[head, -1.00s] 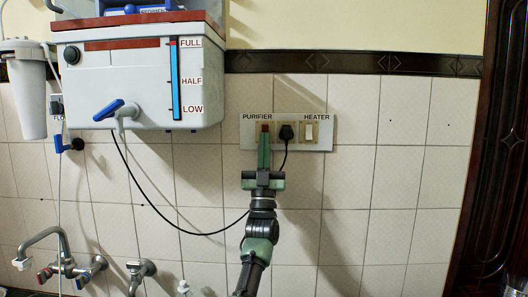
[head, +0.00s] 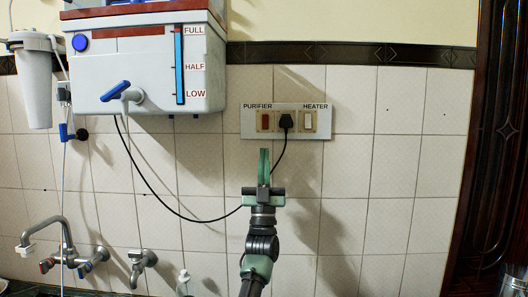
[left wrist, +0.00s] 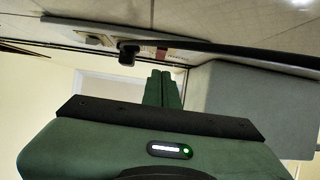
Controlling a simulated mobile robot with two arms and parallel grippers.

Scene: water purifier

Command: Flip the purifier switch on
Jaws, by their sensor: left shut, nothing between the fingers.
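The purifier switch (head: 265,121) is a red rocker on the left of the white switch board (head: 325,122), below the PURIFIER label. I cannot tell its tilt at this size. My left gripper (head: 264,153) is shut and empty, fingers pointing up, a little below the purifier switch and apart from it in the picture. Its green fingers also show in the left wrist view (left wrist: 163,90). The water purifier (head: 145,75) hangs at the upper left, with a blue round indicator (head: 81,43) on its front. My right gripper is in neither view.
A black plug (head: 286,122) sits right beside the purifier switch, its cable looping down and left. The white heater switch (head: 309,121) is beyond it. Taps (head: 55,245) stand at the lower left. The tiled wall right of the board is clear.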

